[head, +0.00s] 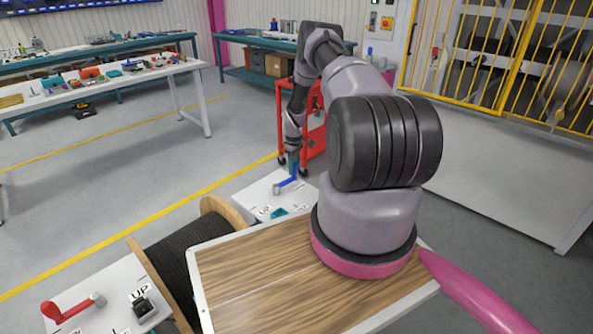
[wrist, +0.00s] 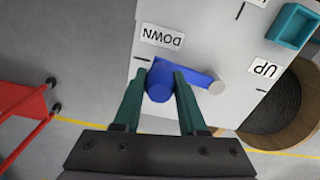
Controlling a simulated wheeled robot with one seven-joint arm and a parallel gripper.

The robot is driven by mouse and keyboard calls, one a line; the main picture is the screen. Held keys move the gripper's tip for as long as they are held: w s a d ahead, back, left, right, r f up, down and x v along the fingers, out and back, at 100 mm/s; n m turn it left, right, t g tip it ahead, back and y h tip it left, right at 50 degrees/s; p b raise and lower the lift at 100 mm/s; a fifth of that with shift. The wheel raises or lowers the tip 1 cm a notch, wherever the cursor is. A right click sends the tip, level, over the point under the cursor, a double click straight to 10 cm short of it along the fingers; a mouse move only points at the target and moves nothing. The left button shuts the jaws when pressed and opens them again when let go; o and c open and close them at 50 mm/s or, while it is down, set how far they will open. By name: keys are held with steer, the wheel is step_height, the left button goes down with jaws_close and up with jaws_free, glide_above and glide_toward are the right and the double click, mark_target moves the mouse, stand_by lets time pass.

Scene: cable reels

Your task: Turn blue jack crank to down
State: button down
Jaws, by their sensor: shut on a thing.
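The blue jack crank (head: 287,184) stands on a white panel at the far side of the cable reel. In the wrist view the blue crank (wrist: 190,74) has a round blue handle at the left and a grey pivot at the right. Its arm points left, below the DOWN label (wrist: 163,38); the UP label (wrist: 264,70) is to the right. My gripper (wrist: 160,84) is shut on the crank's blue handle, one finger on each side. In the head view my gripper (head: 293,160) is small and partly hidden by the arm.
A cable reel (head: 185,250) stands between the panels. A red crank (head: 68,310) is on the near left panel. A teal square part (wrist: 292,26) sits on the blue crank's panel. A red cart (head: 313,135) stands behind my arm. Floor to the left is open.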

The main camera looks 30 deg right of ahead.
steer(key=shift+w+r+n, duration=0.1)
steer(key=shift+w+n, duration=0.5)
steer(key=shift+n, duration=0.1)
steer(key=shift+a, duration=0.1)
steer(key=shift+c, duration=2.3)
jaws_free()
step_height(320, 180, up, 11)
steer(key=shift+f, duration=0.15)
